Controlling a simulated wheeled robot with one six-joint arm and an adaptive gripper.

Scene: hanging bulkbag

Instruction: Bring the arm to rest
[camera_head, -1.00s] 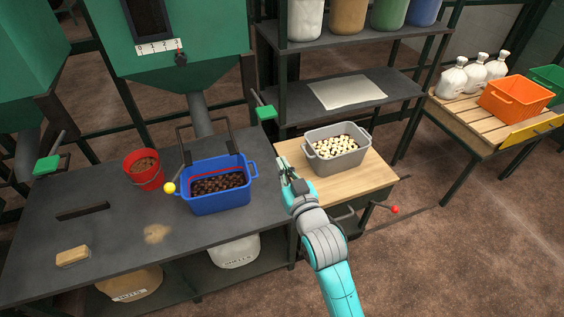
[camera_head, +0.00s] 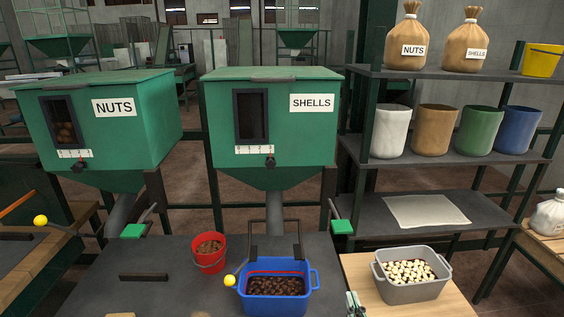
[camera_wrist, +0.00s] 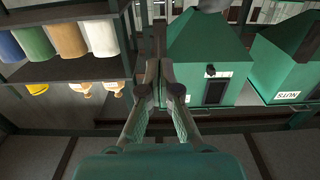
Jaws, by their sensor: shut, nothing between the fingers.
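My gripper (camera_head: 355,303) shows at the bottom edge of the head view, between the blue crate and the grey crate. Its fingers also show in the wrist view (camera_wrist: 160,82), where the tips are together and hold nothing. Most of my arm is below the head view's edge. The wrist view is upside down, with the green hoppers and the shelf beyond the fingers. No object touches the fingers in the wrist view.
The blue crate (camera_head: 278,294) of dark pieces and red bucket (camera_head: 209,261) stand on the dark table (camera_head: 150,298). The grey crate (camera_head: 411,291) of pale pieces stands on the wooden table. Green hoppers labelled NUTS (camera_head: 140,130) and SHELLS (camera_head: 310,130) stand behind, a shelf (camera_head: 440,167) at right.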

